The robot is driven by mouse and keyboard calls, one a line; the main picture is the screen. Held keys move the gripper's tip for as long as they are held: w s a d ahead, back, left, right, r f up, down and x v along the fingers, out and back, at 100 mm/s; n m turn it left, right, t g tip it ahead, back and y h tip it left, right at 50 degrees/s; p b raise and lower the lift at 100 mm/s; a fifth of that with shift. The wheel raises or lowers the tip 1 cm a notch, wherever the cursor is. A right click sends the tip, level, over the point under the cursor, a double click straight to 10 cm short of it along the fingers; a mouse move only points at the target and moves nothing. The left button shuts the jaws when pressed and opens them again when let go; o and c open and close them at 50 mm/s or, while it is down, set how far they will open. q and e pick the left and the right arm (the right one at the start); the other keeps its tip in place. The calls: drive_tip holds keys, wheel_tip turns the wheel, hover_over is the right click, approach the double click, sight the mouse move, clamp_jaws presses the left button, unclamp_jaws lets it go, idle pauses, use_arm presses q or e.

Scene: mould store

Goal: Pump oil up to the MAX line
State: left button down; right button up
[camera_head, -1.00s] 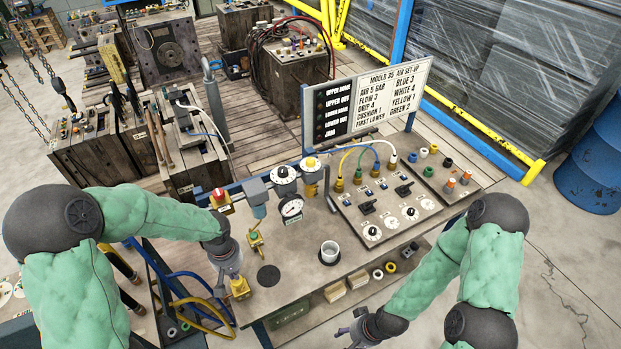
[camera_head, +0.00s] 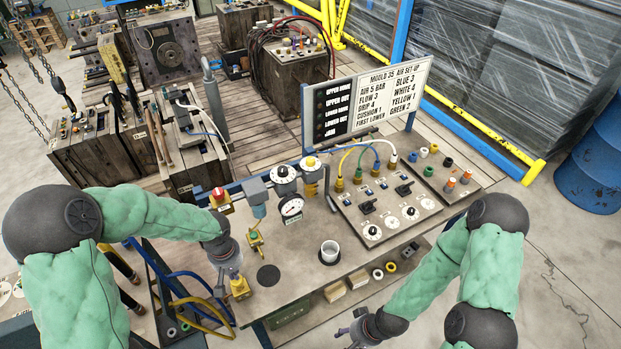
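My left gripper (camera_head: 229,268) points down at the left front edge of the bench (camera_head: 300,275). A yellow piece (camera_head: 240,288) is at its fingertips; whether the fingers are closed on it I cannot tell. A lubricator-like unit with a yellow top (camera_head: 311,172) stands on the bench's back rail, beside a round dial (camera_head: 285,176). A grey unit with a pale bowl (camera_head: 258,205) is left of them, above a yellow brass fitting (camera_head: 255,241). No MAX line or oil level is legible. My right gripper (camera_head: 358,330) is low before the bench front, away from these; its finger state is unclear.
A pressure gauge (camera_head: 291,207), a white cup (camera_head: 329,252) and a black disc (camera_head: 268,275) are on the bench. A valve panel (camera_head: 385,205) with coloured hoses is at right, before a set-up sign (camera_head: 390,95). Blue and yellow hoses (camera_head: 195,303) hang at the left edge.

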use_arm(q)
drive_tip(key=shift+f+b, duration=2.05)
drive_tip(key=shift+b, duration=0.1)
drive_tip(key=shift+r, duration=0.1)
drive_tip(key=shift+r+p, duration=1.4)
drive_tip(key=shift+r, duration=0.7)
drive_tip(key=shift+f+b, duration=1.75)
drive_tip(key=shift+b, duration=0.1)
drive_tip(key=shift+r, duration=0.15)
drive_tip(key=shift+r+p, duration=1)
drive_tip(key=shift+r, duration=0.6)
drive_tip(key=shift+r, duration=0.1)
drive_tip(key=shift+r+p, duration=1.9)
drive_tip(key=shift+r, duration=1)
